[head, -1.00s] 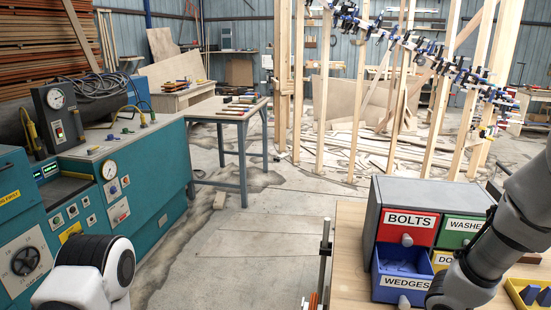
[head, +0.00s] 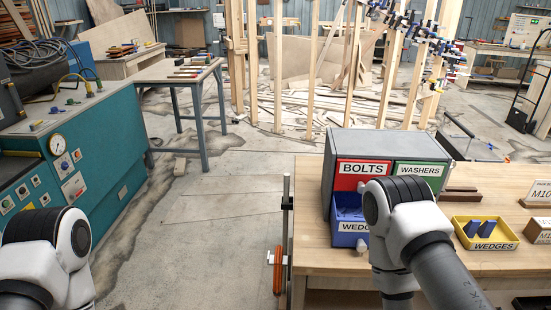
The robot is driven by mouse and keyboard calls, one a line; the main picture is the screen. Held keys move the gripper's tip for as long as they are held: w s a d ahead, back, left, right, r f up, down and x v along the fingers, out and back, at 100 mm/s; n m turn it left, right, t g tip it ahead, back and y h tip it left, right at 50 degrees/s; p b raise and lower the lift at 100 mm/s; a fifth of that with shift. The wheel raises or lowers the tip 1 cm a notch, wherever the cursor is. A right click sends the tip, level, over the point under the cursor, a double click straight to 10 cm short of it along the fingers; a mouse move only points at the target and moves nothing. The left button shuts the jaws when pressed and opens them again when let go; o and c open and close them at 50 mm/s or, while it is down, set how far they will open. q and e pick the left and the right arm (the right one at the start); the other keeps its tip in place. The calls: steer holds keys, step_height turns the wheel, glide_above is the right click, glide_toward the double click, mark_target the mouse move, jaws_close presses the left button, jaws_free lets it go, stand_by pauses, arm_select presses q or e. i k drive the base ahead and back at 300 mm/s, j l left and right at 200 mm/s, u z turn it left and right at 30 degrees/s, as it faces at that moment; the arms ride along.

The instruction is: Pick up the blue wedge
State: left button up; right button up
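Two dark blue wedges stand in a yellow tray labelled WEDGES (head: 486,245) on the right of the workbench; one blue wedge (head: 472,228) is at the left and another blue wedge (head: 484,229) is beside it. A blue drawer labelled WEDGES (head: 348,222) sticks out of the grey drawer cabinet (head: 340,145); my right arm hides part of it. My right arm crosses in front of the cabinet, and its gripper is out of view. My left arm is at the lower left, and its gripper is also out of view.
The wooden workbench (head: 310,220) fills the lower right. Red BOLTS (head: 362,170) and green WASHERS (head: 418,172) drawers are in the cabinet. Brown bars (head: 460,195) lie behind the yellow tray. A teal machine (head: 100,150) stands left.

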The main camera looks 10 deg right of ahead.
mark_target(484, 230)
steer(key=z, duration=1.7)
steer(key=i+j+z, duration=0.2)
steer(key=z, duration=0.25)
